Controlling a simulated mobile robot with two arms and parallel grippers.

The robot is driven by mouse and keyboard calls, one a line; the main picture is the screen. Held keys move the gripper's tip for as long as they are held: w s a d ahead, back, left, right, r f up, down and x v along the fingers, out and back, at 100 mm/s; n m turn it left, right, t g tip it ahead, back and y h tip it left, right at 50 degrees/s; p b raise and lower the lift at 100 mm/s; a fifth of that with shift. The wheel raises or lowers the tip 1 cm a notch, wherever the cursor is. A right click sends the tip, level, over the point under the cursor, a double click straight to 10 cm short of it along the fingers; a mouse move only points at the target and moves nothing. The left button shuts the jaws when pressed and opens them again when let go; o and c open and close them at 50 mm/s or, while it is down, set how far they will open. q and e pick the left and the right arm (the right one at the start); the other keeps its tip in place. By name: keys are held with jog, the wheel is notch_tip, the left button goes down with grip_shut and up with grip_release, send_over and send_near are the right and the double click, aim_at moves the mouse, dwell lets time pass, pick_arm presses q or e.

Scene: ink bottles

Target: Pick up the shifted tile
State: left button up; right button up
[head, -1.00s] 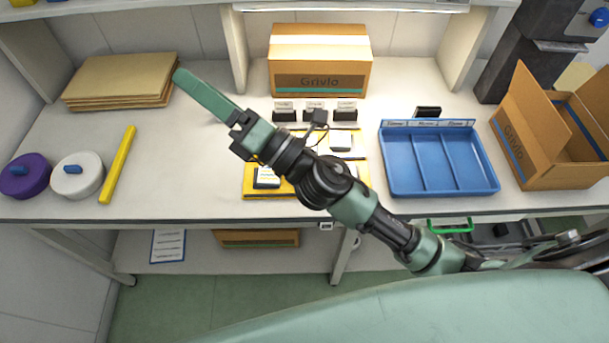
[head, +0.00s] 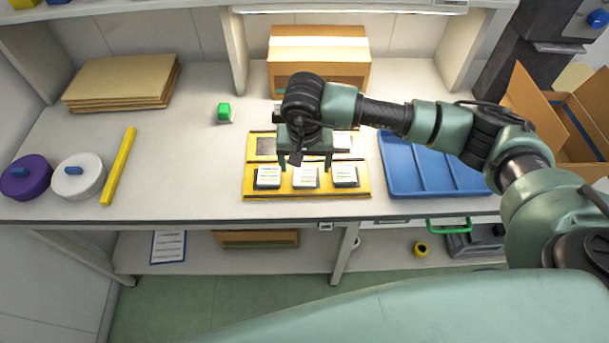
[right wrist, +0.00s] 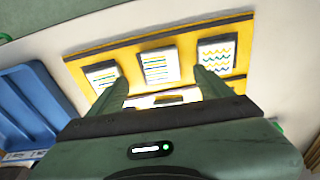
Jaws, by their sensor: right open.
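A yellow board (head: 250,192) lies on the worktop with white tiles in two rows. The front row holds a left tile (head: 268,177), a middle tile (head: 305,177) and a right tile (head: 344,176) with coloured lines. The back row shows a dark square (head: 266,146) at left and a white tile (head: 342,141) at right; its middle is hidden by my gripper. My right gripper (head: 306,164) points down over the board, open and empty. The right wrist view shows its fingers (right wrist: 160,84) apart, with the middle front tile (right wrist: 160,66) beyond them. I cannot tell which tile is shifted. My left gripper is not in view.
A blue divided tray (head: 404,190) is right of the board, partly behind my arm. A cardboard box (head: 318,45) stands behind. A yellow bar (head: 118,165) and round lidded pots (head: 78,176) lie farther left.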

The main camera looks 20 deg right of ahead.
aim_at(304, 176)
jog(key=f+p, duration=0.1)
jog(key=f, duration=0.1)
jog(key=w+f+p, duration=0.1)
jog(key=f, duration=0.2)
jog(key=shift+d+f+p, duration=0.1)
jog(key=shift+f+p, duration=0.05)
jog(key=shift+p, duration=0.2)
jog(key=shift+w+f, duration=0.15)
jog(key=shift+f, duration=0.15)
jog(key=c, duration=1.5)
jog(key=shift+r, duration=0.1)
jog(key=shift+c, duration=0.2)
